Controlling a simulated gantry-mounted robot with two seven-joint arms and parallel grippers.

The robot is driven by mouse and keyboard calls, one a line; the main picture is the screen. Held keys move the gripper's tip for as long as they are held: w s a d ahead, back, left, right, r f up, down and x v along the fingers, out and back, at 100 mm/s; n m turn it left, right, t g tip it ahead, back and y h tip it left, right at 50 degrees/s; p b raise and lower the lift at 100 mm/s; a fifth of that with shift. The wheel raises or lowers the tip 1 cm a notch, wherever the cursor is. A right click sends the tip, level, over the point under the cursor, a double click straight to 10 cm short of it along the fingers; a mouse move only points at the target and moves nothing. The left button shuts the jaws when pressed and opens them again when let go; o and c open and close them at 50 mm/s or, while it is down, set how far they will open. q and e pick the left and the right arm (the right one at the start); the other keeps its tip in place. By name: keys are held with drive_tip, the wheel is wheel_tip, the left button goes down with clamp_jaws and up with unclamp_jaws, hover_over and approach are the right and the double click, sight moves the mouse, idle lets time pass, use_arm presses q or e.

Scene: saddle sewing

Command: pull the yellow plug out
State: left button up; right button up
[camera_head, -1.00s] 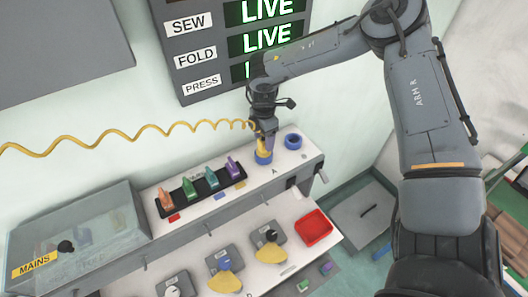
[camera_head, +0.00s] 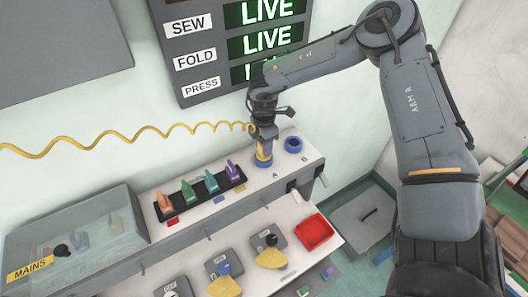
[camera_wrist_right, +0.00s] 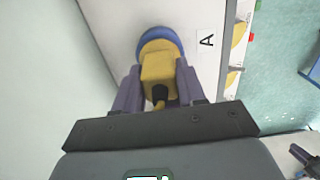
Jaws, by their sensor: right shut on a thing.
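The yellow plug (camera_wrist_right: 158,70) is a block with a dark cable end, and it stands at the blue socket ring (camera_wrist_right: 155,33) beside the letter A. In the head view the plug (camera_head: 262,148) also shows just above its blue ring (camera_head: 263,160). My right gripper (camera_wrist_right: 158,85) is shut on the plug, with a purple finger on each side. In the head view the right gripper (camera_head: 264,137) comes down over it and partly hides it. A coiled yellow cable (camera_head: 130,132) runs left from the plug. I do not see my left gripper.
A second blue ring (camera_head: 293,144), empty, is beside the letter B. A black rack of coloured clips (camera_head: 201,190) stands left of the plug. A red tray (camera_head: 314,232) and several switches are in front. A clear MAINS cover (camera_head: 80,235) is at left.

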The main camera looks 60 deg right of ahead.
drive_tip(key=shift+c, duration=1.2)
drive_tip(key=shift+r, duration=0.2)
drive_tip(key=shift+r, duration=0.5)
drive_tip(key=shift+r+p, duration=0.2)
drive_tip(key=shift+p, duration=0.1)
drive_tip(key=shift+r, duration=0.75)
drive_tip(key=shift+r, duration=0.15)
